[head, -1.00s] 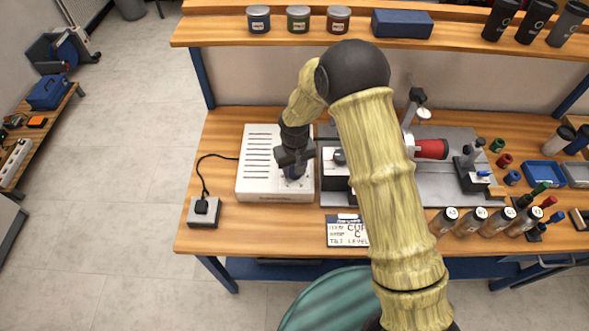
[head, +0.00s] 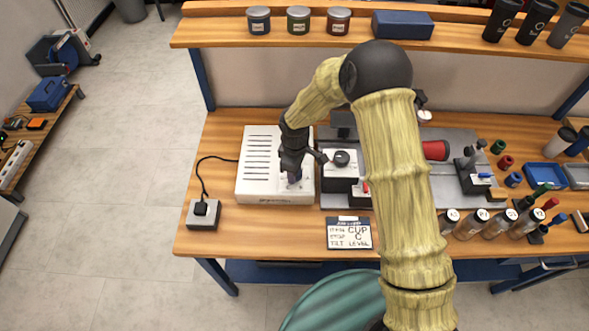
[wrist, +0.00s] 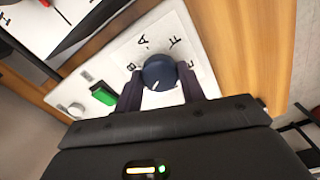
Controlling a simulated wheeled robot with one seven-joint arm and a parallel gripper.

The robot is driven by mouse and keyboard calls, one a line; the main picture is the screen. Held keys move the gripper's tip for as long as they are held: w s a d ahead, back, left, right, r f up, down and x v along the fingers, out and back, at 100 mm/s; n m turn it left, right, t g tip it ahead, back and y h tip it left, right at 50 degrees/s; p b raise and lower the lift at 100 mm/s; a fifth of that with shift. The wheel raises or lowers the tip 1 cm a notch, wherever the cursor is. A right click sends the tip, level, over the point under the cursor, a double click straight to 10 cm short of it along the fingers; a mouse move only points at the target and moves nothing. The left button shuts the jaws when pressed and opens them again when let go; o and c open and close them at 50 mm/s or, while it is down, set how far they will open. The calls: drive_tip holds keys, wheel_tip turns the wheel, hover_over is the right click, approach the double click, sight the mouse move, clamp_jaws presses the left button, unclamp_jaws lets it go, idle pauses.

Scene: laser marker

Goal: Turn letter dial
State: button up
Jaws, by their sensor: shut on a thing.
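The letter dial is a dark blue round knob (wrist: 159,71) on the white face of the control box (head: 255,190), which stands at the left of the bench. Letters ring it in the wrist view; B and A read clearly, others are partly covered or turned. A small white mark shows on the knob's lower-left side. My gripper (wrist: 160,84) is shut on the dial, with one dark finger on each side. In the head view my gripper (head: 293,177) points down over the box front and hides most of the dial.
A green switch (wrist: 104,95) and a small round knob (wrist: 76,110) sit on the box face beside the dial. The marking machine with a red cylinder (head: 435,150) stands to the right. A socket block (head: 203,214) stands left.

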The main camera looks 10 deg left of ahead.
drive_tip(key=shift+n, duration=0.4)
drive_tip(key=o, duration=1)
drive_tip(key=shift+c, duration=0.2)
drive_tip(key=shift+r, duration=0.1)
wheel_tip(320, 180, up, 17)
drive_tip(key=b, duration=0.2)
drive_tip(key=shift+r, duration=0.15)
